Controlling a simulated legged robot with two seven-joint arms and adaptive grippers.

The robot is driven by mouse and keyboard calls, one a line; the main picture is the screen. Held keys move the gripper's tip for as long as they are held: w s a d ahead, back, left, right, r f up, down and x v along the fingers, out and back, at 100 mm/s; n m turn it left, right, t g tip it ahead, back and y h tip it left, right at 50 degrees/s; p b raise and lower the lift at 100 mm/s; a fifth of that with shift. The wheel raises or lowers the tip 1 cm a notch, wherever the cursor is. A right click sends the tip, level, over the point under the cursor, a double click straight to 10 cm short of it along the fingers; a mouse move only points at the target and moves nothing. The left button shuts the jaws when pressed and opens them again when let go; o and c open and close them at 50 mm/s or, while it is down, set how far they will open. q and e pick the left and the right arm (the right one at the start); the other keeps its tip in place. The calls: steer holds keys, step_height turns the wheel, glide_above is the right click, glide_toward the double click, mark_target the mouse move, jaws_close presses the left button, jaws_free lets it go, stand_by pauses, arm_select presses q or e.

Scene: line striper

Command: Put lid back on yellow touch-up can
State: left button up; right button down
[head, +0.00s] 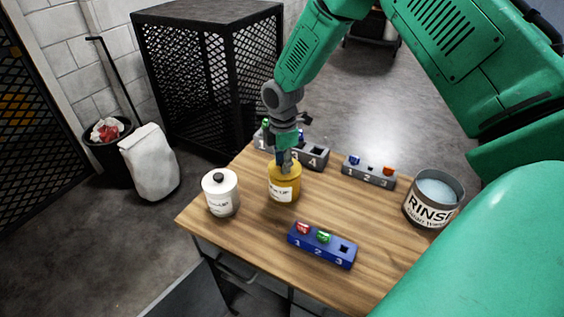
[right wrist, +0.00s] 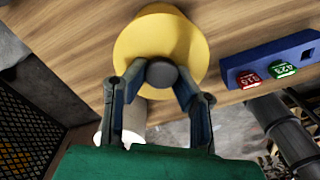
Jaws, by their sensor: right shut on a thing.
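The yellow touch-up can (head: 284,190) stands upright on the wooden table, with a white label on its side. My right gripper (head: 284,160) is directly above it, pointing down, shut on the dark knob of the yellow lid. In the right wrist view the round yellow lid (right wrist: 185,35) shows with its dark knob between the fingertips of the right gripper (right wrist: 160,76). The lid is at the can's top; whether it is fully seated I cannot tell. My left gripper is not in view.
A white can (head: 220,194) with a dark knob stands left of the yellow can. A blue numbered block (head: 322,246) is in front, grey blocks (head: 369,173) (head: 314,157) are behind. A RINSE tub (head: 433,200) stands at right. Bare tabletop lies between them.

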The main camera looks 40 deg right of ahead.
stand_by(0.6)
stand_by(0.3)
steer(key=c, duration=0.8)
jaws_free()
steer(key=shift+o, duration=0.2)
steer(key=shift+r+p, duration=1.25)
steer(key=shift+p, duration=0.05)
steer(key=shift+r+p, duration=0.35)
steer(key=shift+r, duration=1.9)
